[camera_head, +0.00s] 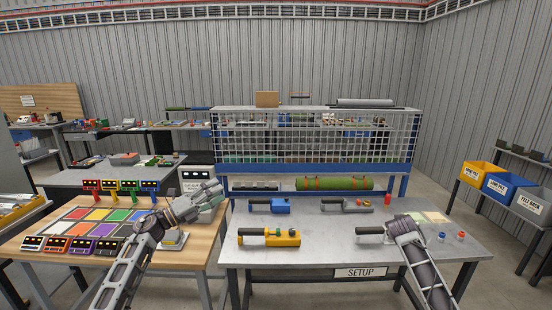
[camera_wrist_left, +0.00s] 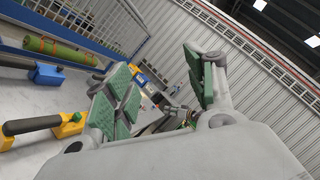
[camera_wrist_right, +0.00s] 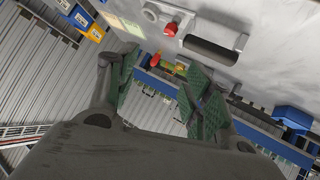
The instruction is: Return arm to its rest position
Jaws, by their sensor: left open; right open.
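My left gripper (camera_head: 212,192) is above the gap between the wood-topped table and the grey setup table, pointing up and right. In the left wrist view its green-padded fingers (camera_wrist_left: 157,88) are spread, with nothing held between them. My right arm (camera_head: 412,240) reaches over the right part of the setup table. Its gripper is mostly hidden behind the arm in the head view. In the right wrist view its green-padded fingers (camera_wrist_right: 160,92) are spread and hold nothing.
The setup table (camera_head: 330,260) bears a yellow tool (camera_head: 282,240), a blue tool (camera_head: 280,206) and grey tools (camera_head: 338,205). A green roll (camera_head: 335,183) lies behind, under the wire-mesh rack (camera_head: 235,135). Coloured tiles (camera_head: 96,214) lie on the left table. Bins (camera_head: 499,186) stand right.

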